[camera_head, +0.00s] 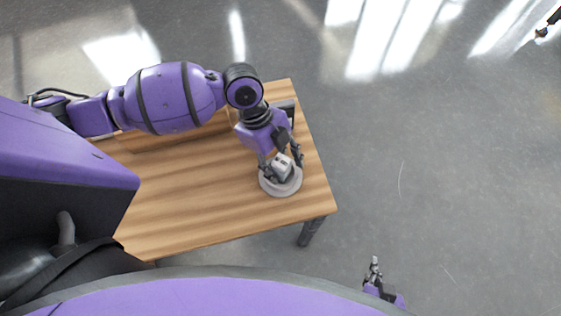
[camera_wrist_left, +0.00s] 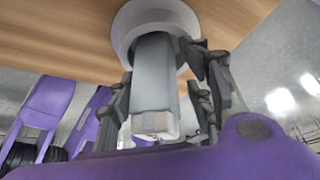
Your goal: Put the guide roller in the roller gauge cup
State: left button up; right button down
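The guide roller (camera_wrist_left: 155,85) is a grey, block-like column with a pale beige patch on its near end. It also shows in the head view (camera_head: 282,164). My left gripper (camera_head: 283,158) points down around it, with a dark finger against each side in the left wrist view (camera_wrist_left: 158,75). The roller gauge cup (camera_head: 279,188) is a round pale grey piece on the table; it also shows behind the roller in the left wrist view (camera_wrist_left: 124,30). The roller's far end is over or in the cup; its depth is hidden. My right gripper (camera_head: 374,269) is empty, off the table at the bottom.
The wooden table (camera_head: 205,195) is bare to the left of the cup. Its right edge and front right corner are close to the cup. A raised wooden piece (camera_head: 165,140) and a dark frame-like part (camera_head: 288,107) stand at the back, partly hidden by my left arm.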

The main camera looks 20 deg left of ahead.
pick_arm(q)
jog(key=shift+r, duration=0.1)
jog(key=v, duration=1.2)
